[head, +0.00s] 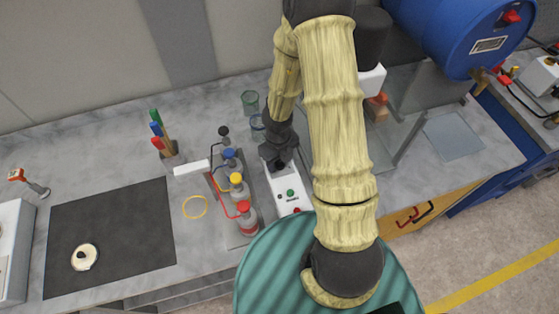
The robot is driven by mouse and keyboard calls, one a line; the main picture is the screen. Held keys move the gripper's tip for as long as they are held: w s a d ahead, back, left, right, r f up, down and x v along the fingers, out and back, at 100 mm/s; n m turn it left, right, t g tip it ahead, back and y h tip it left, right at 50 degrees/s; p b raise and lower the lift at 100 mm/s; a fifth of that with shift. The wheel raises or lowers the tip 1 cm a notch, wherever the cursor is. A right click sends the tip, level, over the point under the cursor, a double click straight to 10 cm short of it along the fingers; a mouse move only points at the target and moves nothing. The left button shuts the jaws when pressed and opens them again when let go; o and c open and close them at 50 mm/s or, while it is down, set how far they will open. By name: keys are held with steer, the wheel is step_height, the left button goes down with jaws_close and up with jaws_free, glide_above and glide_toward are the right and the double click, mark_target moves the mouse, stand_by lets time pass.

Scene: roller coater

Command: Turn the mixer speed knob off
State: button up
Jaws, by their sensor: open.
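A slim white control unit (285,202) stands on the bench near the middle of the head view. Its face has a dark round knob or button, a green button (290,192) and a red button (297,210). I cannot tell for sure which of these is the mixer speed knob. My gripper (280,163) is open and points down over the far end of the white unit. Its fingertips are small and dark here, and I cannot tell whether they touch anything. My pale-sleeved arm hides what lies just to the right.
Left of the white unit, several bottles with coloured caps (236,186) stand in a tray, with tubes. Clear beakers (250,102) stand behind. A dark mat (110,238) with a small round item (84,256) lies left. A blue drum (445,35) is at upper right.

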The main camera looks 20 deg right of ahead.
steer(key=shift+c, duration=0.4)
steer(key=c, duration=0.9)
